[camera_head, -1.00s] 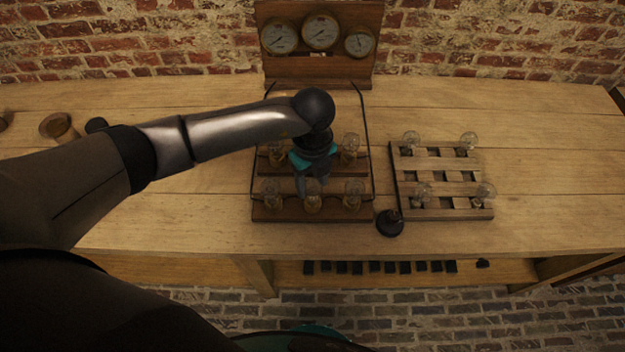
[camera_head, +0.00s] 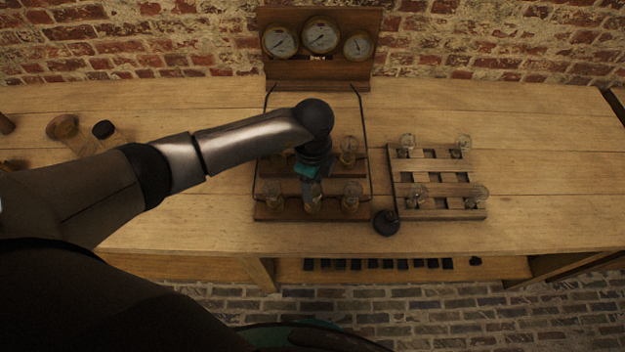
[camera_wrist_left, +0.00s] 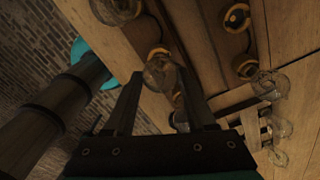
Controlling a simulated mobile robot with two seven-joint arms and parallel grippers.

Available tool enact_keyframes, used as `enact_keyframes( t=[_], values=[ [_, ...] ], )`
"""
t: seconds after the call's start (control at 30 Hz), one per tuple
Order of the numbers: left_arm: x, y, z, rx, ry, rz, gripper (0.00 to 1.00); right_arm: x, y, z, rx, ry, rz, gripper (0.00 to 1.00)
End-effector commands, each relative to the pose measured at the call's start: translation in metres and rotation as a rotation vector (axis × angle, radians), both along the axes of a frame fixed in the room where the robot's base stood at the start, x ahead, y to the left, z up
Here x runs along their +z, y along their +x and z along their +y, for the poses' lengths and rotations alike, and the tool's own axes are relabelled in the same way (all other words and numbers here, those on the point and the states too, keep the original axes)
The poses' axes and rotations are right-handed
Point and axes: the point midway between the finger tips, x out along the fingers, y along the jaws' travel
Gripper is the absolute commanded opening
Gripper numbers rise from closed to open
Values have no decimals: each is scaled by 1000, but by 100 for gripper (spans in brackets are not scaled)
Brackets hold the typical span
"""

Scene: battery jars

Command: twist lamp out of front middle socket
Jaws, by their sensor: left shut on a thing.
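The lamp board (camera_head: 270,213) lies on the bench with glass lamps in a front and a back row. The front middle lamp (camera_head: 313,207) is mostly hidden under my left gripper (camera_head: 312,194), which is shut on it from above. In the left wrist view, a glass bulb (camera_wrist_left: 160,73) shows between the fingertips of my left gripper (camera_wrist_left: 158,82). The front left lamp (camera_head: 272,192) and front right lamp (camera_head: 351,196) stand on either side. I cannot tell whether the held lamp is loose in its socket. My right gripper is not in view.
A slatted wooden rack (camera_head: 398,209) with lamps near its corners lies to the right. A small dark round object (camera_head: 386,222) sits between board and rack. A gauge panel (camera_head: 320,72) stands behind. The bench's right side is clear.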

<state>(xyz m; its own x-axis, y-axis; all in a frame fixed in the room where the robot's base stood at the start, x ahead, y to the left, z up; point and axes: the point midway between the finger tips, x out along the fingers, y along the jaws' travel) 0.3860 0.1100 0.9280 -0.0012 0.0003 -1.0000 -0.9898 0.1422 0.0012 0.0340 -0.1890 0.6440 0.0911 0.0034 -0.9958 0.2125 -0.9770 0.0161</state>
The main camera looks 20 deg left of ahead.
Motion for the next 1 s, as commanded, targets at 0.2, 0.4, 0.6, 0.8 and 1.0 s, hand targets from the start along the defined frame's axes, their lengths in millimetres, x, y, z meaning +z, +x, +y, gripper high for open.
enact_keyframes(
  t=[0.2, 0.4, 0.6, 0.8, 1.0],
  values=[
    [0, 0, 0, 1, 0, 0, 0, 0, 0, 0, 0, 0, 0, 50],
    [1, -1, 0, 76, -1, 2, 0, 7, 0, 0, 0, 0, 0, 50],
    [2, -1, 0, 227, 0, 3, 0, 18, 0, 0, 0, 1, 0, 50],
    [2, -1, 0, 377, -1, 3, 0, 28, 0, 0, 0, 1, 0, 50],
    [1, -1, 0, 516, -1, 3, 0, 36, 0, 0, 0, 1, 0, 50]
  ],
)
